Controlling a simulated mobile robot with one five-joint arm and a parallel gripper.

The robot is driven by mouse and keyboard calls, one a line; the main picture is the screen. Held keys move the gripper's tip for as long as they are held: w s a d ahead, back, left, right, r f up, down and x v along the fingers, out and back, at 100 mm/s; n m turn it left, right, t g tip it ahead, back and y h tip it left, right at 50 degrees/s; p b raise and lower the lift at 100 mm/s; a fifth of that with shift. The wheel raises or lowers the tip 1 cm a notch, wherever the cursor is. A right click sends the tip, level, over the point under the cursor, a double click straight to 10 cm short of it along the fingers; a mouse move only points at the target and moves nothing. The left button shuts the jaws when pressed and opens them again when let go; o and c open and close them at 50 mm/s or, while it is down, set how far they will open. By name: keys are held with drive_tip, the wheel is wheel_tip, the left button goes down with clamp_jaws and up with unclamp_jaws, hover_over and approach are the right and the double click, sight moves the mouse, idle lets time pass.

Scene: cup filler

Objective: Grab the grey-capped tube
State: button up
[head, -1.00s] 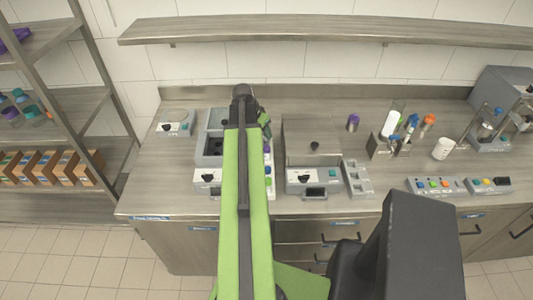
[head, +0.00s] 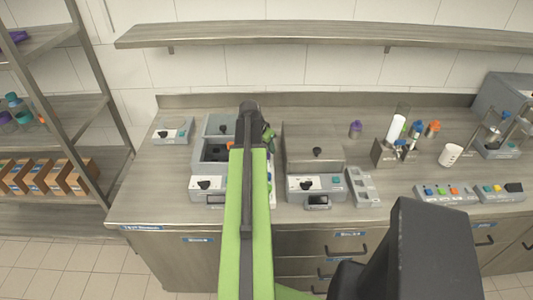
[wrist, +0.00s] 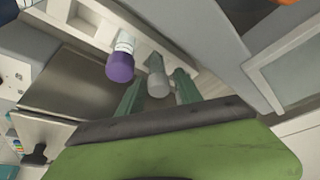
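The grey-capped tube (wrist: 157,80) shows in the wrist view, its cap toward the camera, standing in a light rack (wrist: 85,14). My gripper (wrist: 159,90) is open, with one green finger to the left of the grey cap and one to the right. Small gaps show between cap and fingers. A purple-capped tube (wrist: 120,66) stands just to the left of it, outside the fingers. In the head view my arm hides the grey-capped tube and most of my gripper.
A grey machine with a dark opening (head: 215,150) stands left of my arm, and a lidded machine (head: 313,150) right of it. A shelf (head: 320,34) runs above the counter.

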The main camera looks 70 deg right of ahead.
clamp_jaws()
wheel_tip(320, 180, up, 10)
drive_tip(key=p, duration=1)
drive_tip(key=shift+r, duration=0.15)
